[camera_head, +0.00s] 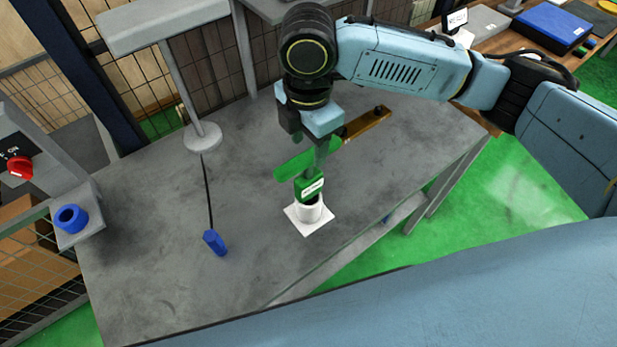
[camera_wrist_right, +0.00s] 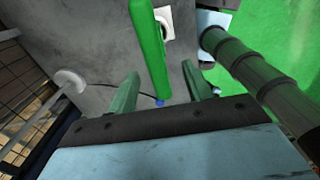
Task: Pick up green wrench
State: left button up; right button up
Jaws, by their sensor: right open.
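How the bar and block join is partly hidden by my gripper. My right gripper (camera_head: 321,155) points down at the bar. In the right wrist view, the long green bar (camera_wrist_right: 152,45) reaches down toward the space between the two separated fingers (camera_wrist_right: 161,72). The gripper is open; I cannot tell whether a finger touches the bar. My left gripper is not in view.
A brass-coloured bar (camera_head: 366,124) with dark knobs lies behind my gripper. A blue piece (camera_head: 215,243) on a black cord is front left. A post with a round base (camera_head: 203,137) and wire mesh stand behind. The table's (camera_head: 150,270) front left is mostly clear.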

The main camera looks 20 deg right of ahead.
aim_at(308, 153)
jog(key=f, duration=0.6)
jog(key=shift+w+d+f+p, duration=0.15)
jog(key=shift+w+f+p, duration=0.05)
jog(key=shift+w+p, duration=0.2)
jog(key=shift+r, duration=0.1)
grip_shut()
